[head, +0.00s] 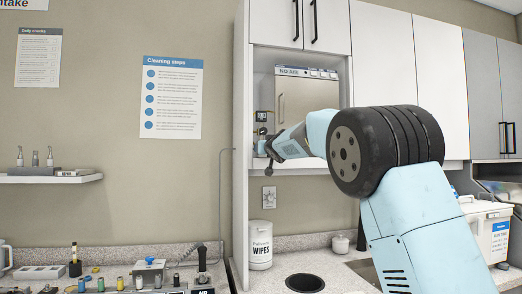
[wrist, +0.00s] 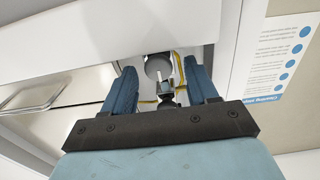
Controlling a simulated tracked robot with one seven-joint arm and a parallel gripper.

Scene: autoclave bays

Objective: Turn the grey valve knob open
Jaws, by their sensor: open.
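In the wrist view a round grey knob (wrist: 157,66) shows between the fingertips of my gripper (wrist: 160,68). The jaws are open, with one blue finger on each side of the knob. A small metal and dark part sits just below it, partly in front of it. I cannot tell whether the fingers touch the knob. In the head view my gripper (head: 265,147) is at the left side of the cabinet recess, beside the box marked NO AIR (head: 292,98). There the knob is small and hard to make out.
A small dark display (head: 262,116) is just above my gripper. White cabinet doors (head: 381,55) hang overhead and to the right. A wipes tub (head: 261,246) stands on the counter below, near a round dark opening (head: 305,283). A metal handle (wrist: 35,98) is at left in the wrist view.

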